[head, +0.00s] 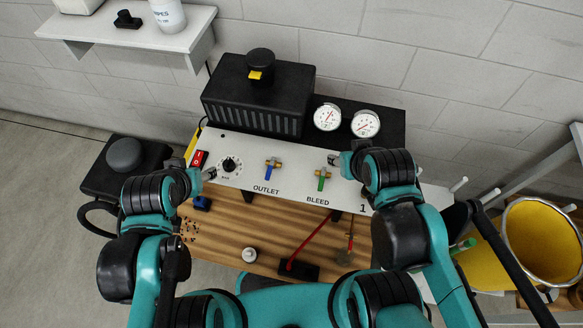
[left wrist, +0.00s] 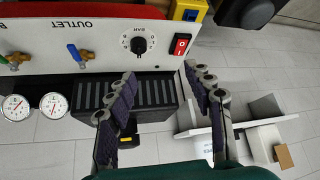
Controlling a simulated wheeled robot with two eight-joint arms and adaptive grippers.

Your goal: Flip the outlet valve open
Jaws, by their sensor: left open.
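The outlet valve (head: 268,171) has a blue handle and a brass body. It sits on the white panel (head: 228,187) above the OUTLET label, its handle pointing down toward the label. In the left wrist view, which is upside down, the outlet valve (left wrist: 75,53) is at the upper left. My left gripper (head: 210,174) is left of the valve, near the dial, and apart from it. Its two fingers are spread and empty in the left wrist view (left wrist: 160,75). My right gripper (head: 334,160) is by the bleed valve; its fingers are too small to read.
The green-handled bleed valve (head: 322,180) is right of the outlet valve. A black dial (head: 229,164) and red switch (head: 199,159) are at the panel's left. Two gauges (head: 327,117) and a black box (head: 259,97) stand behind. The wooden shelf (head: 222,233) below holds loose items.

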